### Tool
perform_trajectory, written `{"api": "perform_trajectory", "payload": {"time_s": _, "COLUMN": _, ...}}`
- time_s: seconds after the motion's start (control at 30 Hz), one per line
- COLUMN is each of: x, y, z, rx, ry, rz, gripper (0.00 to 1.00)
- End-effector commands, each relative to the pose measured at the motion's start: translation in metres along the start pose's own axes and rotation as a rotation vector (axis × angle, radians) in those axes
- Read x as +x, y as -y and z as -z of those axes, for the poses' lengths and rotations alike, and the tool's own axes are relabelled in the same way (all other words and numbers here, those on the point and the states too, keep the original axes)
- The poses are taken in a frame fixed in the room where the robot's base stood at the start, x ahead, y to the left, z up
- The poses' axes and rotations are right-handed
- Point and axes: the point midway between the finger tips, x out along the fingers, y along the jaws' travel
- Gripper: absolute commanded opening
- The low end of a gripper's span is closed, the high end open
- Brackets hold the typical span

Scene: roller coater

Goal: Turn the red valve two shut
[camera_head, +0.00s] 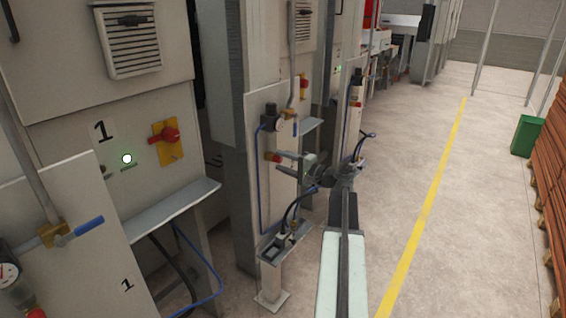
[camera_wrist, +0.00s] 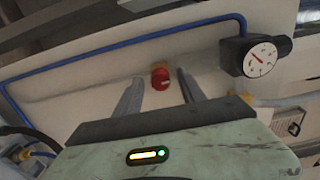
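The red valve knob (camera_head: 274,157) sits on the upright panel (camera_head: 254,185) of the second station, below a pressure gauge. No number 2 is readable on this panel. My gripper (camera_head: 281,162) points at the knob from the right with two separated fingers. In the wrist view the red knob (camera_wrist: 160,77) shows between and beyond the open fingertips, on a yellow base against the pale panel. The fingers hold nothing. I cannot tell exactly how far the fingertips are from the knob; no contact is visible.
The gauge (camera_wrist: 261,57) is right of the knob in the wrist view, with a blue hose (camera_wrist: 100,61) above left. Station 1 has a red switch (camera_head: 170,135) and a blue-handled valve (camera_head: 88,226). Open floor (camera_head: 420,180) with a yellow line lies right of my arm.

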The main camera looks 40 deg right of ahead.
Motion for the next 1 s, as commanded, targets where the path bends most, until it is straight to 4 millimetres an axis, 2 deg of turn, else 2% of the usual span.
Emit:
{"api": "perform_trajectory", "payload": {"time_s": 0.27, "x": -0.004, "y": 0.000, "z": 0.000, "rx": 0.000, "ry": -0.001, "rz": 0.001, "gripper": 0.47}}
{"api": "perform_trajectory", "payload": {"time_s": 0.6, "x": -0.064, "y": 0.000, "z": -0.001, "rx": 0.000, "ry": -0.002, "rz": 0.000, "gripper": 0.47}}
{"api": "perform_trajectory", "payload": {"time_s": 0.7, "x": -0.074, "y": 0.000, "z": 0.000, "rx": 0.000, "ry": -0.001, "rz": 0.000, "gripper": 0.47}}
{"api": "perform_trajectory", "payload": {"time_s": 1.0, "x": -0.078, "y": 0.000, "z": 0.000, "rx": 0.000, "ry": 0.000, "rz": 0.000, "gripper": 0.47}}
